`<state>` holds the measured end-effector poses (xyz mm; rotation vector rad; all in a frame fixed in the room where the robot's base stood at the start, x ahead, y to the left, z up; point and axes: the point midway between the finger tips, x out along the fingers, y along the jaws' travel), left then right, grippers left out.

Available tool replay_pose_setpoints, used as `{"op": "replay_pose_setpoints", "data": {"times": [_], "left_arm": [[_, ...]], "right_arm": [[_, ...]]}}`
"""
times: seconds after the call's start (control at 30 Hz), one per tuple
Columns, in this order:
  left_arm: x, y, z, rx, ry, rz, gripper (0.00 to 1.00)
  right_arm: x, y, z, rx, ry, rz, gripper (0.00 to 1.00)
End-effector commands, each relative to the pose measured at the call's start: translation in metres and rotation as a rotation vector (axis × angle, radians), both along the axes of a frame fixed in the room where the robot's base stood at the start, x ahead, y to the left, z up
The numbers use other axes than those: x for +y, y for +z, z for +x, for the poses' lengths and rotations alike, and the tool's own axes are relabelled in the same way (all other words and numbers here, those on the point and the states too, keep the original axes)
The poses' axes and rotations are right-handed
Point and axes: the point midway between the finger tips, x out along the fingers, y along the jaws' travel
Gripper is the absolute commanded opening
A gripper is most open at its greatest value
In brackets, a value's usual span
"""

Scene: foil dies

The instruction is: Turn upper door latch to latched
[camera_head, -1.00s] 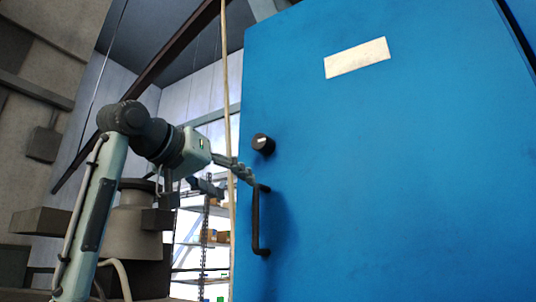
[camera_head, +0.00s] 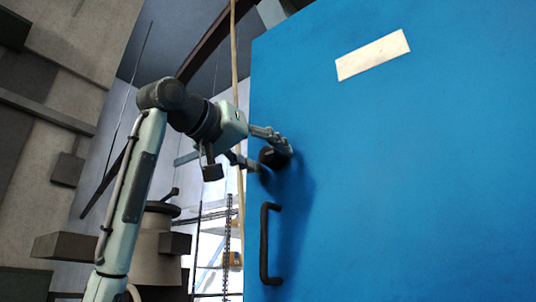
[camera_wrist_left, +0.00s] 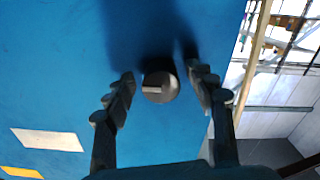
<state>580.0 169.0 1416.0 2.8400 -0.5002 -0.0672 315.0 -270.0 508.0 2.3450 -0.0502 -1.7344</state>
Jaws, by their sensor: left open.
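The upper door latch is a round black knob (camera_head: 270,158) with a pale bar mark on its face, on the blue door (camera_head: 400,180) near its left edge. In the left wrist view the knob (camera_wrist_left: 160,86) sits between the fingertips, with a gap on each side, and its pale mark lies level in that picture. My left gripper (camera_head: 268,150) is open around the knob, and its fingers also show in the left wrist view (camera_wrist_left: 160,82). In the head view the fingers partly cover the knob. My right gripper is not in view.
A black bar handle (camera_head: 265,245) stands out from the door below the knob. A white label (camera_head: 373,55) is on the upper door. Shelving (camera_head: 228,255) stands behind, left of the door. A pale vertical pole (camera_head: 235,70) runs beside the door edge.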

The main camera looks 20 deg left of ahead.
Motion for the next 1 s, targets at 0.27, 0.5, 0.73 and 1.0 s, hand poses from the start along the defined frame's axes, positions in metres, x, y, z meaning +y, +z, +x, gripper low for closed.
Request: {"op": "replay_pose_setpoints", "data": {"times": [0.27,0.5,0.73,1.0], "left_arm": [[-0.0013,-0.0001,0.0035,-0.001,0.0,0.0,0.56],[-0.0012,-0.0002,0.0033,0.0,0.0,0.0,0.3],[-0.0012,-0.0002,0.0032,0.0,0.0,0.0,0.06],[-0.0018,-0.0006,0.0031,0.013,-0.001,-0.037,0.06]], "right_arm": [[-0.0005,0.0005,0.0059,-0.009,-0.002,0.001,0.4],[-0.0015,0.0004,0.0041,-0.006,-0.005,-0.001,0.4],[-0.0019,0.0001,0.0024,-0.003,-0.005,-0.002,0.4],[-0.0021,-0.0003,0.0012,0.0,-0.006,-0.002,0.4]]}}
